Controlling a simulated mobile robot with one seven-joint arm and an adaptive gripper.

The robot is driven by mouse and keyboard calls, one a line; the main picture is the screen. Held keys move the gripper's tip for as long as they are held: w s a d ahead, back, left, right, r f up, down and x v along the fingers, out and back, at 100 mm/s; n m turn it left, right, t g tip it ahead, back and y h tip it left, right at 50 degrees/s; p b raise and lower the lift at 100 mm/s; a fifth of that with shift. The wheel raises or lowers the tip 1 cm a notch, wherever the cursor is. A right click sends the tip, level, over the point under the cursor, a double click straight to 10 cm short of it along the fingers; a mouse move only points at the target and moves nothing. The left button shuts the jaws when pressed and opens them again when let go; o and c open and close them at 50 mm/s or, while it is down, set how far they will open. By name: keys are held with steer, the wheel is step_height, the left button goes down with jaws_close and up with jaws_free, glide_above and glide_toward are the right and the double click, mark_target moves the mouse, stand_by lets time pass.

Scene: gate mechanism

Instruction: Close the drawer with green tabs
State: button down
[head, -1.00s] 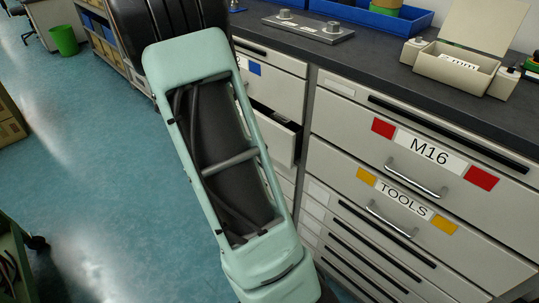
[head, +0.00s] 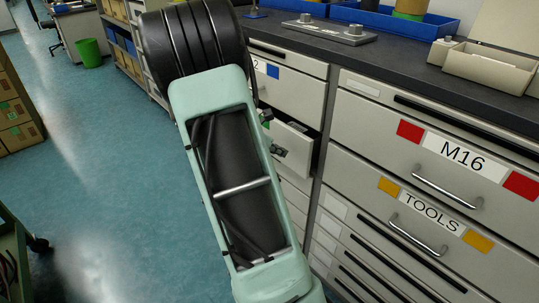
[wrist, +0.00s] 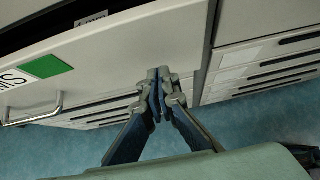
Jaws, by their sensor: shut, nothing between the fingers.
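The drawer with a green tab (wrist: 47,67) shows in the wrist view as a pale grey front (wrist: 130,55) with a white label and a metal handle (wrist: 35,115). It stands partly open, with a dark gap and a small label behind its top edge. In the head view the open drawer (head: 296,150) sticks out of the left cabinet, partly hidden by my arm. My gripper (wrist: 158,72) is shut and empty, its fingertips at the drawer front near one side edge. I cannot tell whether they touch it.
The M16 drawer (head: 383,127) and TOOLS drawer (head: 360,184) stand to the right, both shut. A dark worktop (head: 400,65) holds a metal plate (head: 327,33) and blue bins.

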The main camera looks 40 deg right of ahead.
mark_target(293, 139)
steer(key=shift+d+r, duration=0.1)
steer(key=shift+d, duration=1.2)
steer(key=shift+d, duration=0.1)
steer(key=shift+d+r+p, duration=0.15)
steer(key=shift+d+p, duration=0.5)
steer(key=shift+d, duration=1.55)
steer(key=shift+w, duration=0.1)
